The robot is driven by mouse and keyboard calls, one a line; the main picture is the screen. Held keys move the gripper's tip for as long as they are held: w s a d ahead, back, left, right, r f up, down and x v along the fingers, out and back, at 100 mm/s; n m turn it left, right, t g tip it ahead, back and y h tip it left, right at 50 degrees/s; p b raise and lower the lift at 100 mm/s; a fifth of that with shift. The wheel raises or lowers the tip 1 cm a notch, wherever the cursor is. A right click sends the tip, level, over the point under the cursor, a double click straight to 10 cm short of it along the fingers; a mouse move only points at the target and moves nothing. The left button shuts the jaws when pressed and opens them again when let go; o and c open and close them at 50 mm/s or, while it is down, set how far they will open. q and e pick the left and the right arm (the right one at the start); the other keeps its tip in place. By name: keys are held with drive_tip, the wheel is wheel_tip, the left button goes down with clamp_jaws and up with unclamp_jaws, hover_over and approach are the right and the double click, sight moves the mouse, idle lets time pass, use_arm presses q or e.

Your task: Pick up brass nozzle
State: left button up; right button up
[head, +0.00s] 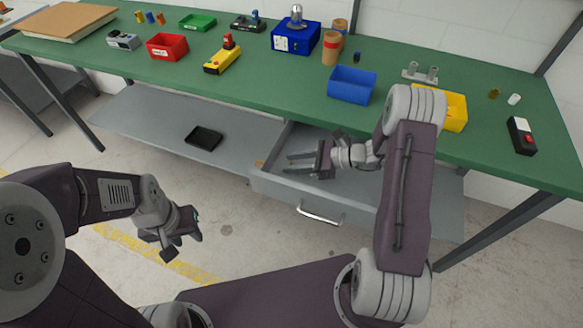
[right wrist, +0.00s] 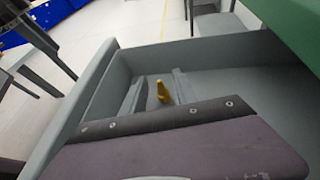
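The brass nozzle (right wrist: 161,92) is a small yellow piece inside the open grey drawer (head: 340,203). In the head view a small tan bit of it (head: 260,163) shows near the drawer's left end. My right gripper (head: 287,163) is over the drawer, its two grey fingers apart and pointing left toward the nozzle. In the right wrist view the nozzle appears between the lines of the two fingers, with nothing held. My left gripper (head: 185,238) hangs over the floor at the lower left, away from the drawer; its finger gap is unclear.
The drawer walls (right wrist: 92,95) surround the right gripper closely. A black tray (head: 204,138) lies on the grey shelf left of the drawer. Above is the green bench (head: 270,88) with a blue bin (head: 352,85), a yellow bin (head: 453,112) and a red bin (head: 167,46).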

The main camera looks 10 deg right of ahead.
drive_tip(key=shift+w+a+f, duration=0.2)
drive_tip(key=shift+a, duration=0.2)
clamp_jaws()
